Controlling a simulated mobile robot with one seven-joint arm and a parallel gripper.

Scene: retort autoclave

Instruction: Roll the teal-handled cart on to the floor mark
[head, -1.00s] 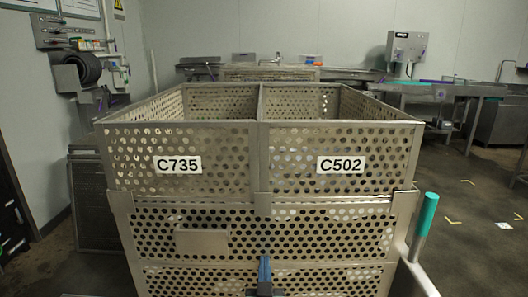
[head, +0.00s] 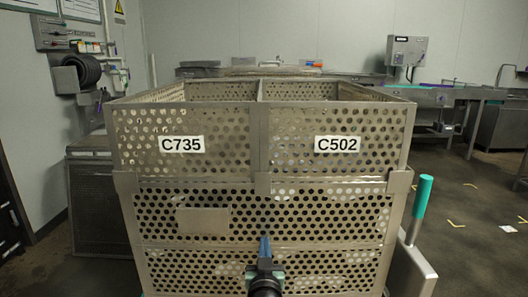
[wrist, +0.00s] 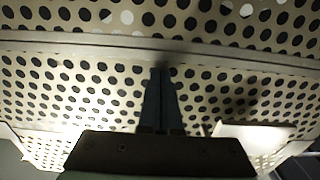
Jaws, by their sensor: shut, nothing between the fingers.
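The cart (head: 262,211) stands right in front of me, bearing a tall stack of perforated metal baskets. Its upright teal handle (head: 422,197) is at the right side of the stack. My gripper (head: 265,246) is shut and empty, in front of the middle of the perforated front. In the wrist view the dark fingers (wrist: 160,78) lie together, pointing at the perforated panel (wrist: 80,85); I cannot tell whether they touch it. The cart's wheels are hidden.
The top baskets carry labels C735 (head: 181,144) and C502 (head: 337,144). A metal bench (head: 440,96) runs along the back right wall. A hose reel (head: 83,68) hangs at the left. The dark floor (head: 450,250) at the right is mostly open.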

